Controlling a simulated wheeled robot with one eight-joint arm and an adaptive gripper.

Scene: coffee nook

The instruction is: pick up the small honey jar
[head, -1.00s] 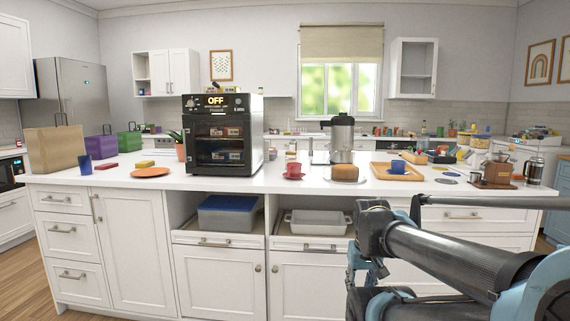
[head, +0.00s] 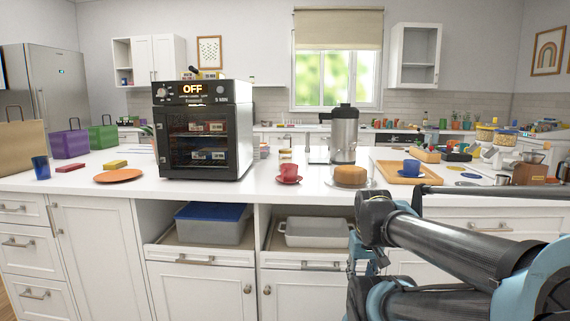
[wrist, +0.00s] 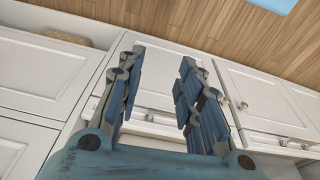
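A small jar with a pale lid (head: 285,155) stands on the white island counter behind a red cup (head: 289,170) on a red saucer. It may be the honey jar, but it is too small to read any label. My gripper (wrist: 158,95) is open and empty in the wrist view, its two blue fingers wide apart in front of white cabinet fronts. In the head view the gripper is mostly hidden by my arm, low in front of the island and well short of the jar. The jar is not in the wrist view.
A black oven (head: 205,140) reading OFF stands left of the jar. A metal coffee urn (head: 344,135), a brown cake (head: 350,175) and a wooden tray (head: 386,178) with a blue cup (head: 411,168) are to its right. An orange plate (head: 119,176) lies left. The front counter strip is clear.

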